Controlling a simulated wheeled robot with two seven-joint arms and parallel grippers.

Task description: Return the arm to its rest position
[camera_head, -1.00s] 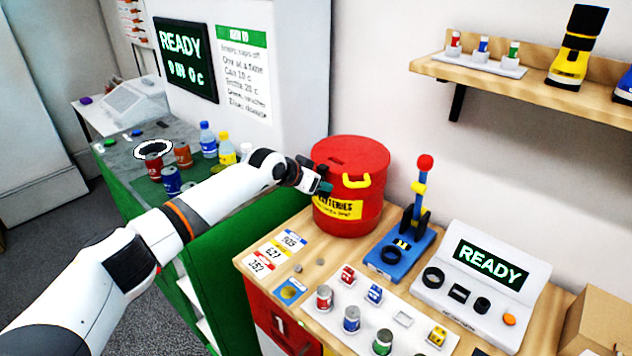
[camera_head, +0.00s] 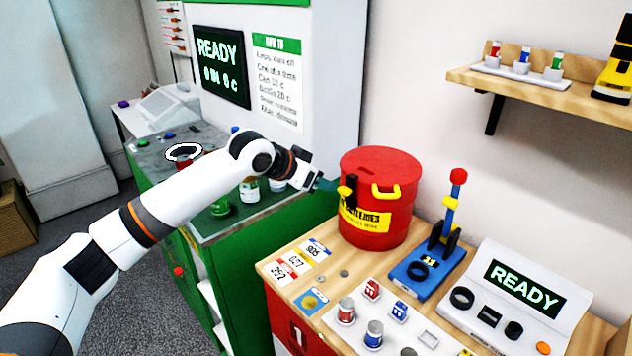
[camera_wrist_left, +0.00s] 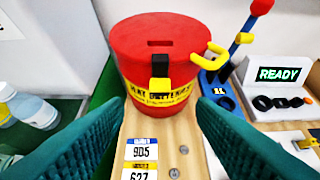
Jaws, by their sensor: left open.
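My left arm comes in from the left in the head view and reaches across the green counter. Its gripper (camera_head: 328,184) is at the left side of the red battery bin (camera_head: 378,222). In the left wrist view the two teal fingers (camera_wrist_left: 158,130) are spread apart with nothing between them. The red bin (camera_wrist_left: 165,42) stands upright beyond the fingertips, with its slotted lid, yellow handle and yellow label showing. I cannot tell from these views whether a fingertip touches the bin. My right gripper is not in view.
The wooden table holds number cards (camera_head: 297,261), a blue lever stand (camera_head: 428,268), a white READY console (camera_head: 520,296) and small cans and boxes on a white tray. Bottles (camera_wrist_left: 35,110) stand on the counter at left. A wall shelf (camera_head: 545,92) is at upper right.

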